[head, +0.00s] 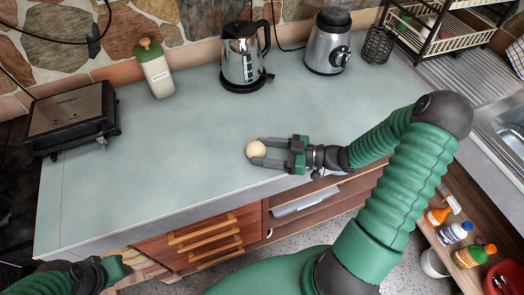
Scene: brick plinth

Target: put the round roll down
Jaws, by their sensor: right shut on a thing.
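The round roll (255,149) is a small pale beige ball near the front edge of the grey-green counter (180,150). My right gripper (260,152) reaches in from the right and is shut on the roll, with a finger on either side of it. I cannot tell whether the roll touches the counter or is just above it. My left gripper (118,268) is only partly in view at the lower left, below the counter's front edge. Its fingers cannot be made out.
A contact grill (72,118), a green-lidded canister (155,70), a kettle (243,58) and a blender (328,45) stand along the back. A dish rack (440,35) and sink (508,125) are at the right. The counter left of the roll is clear.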

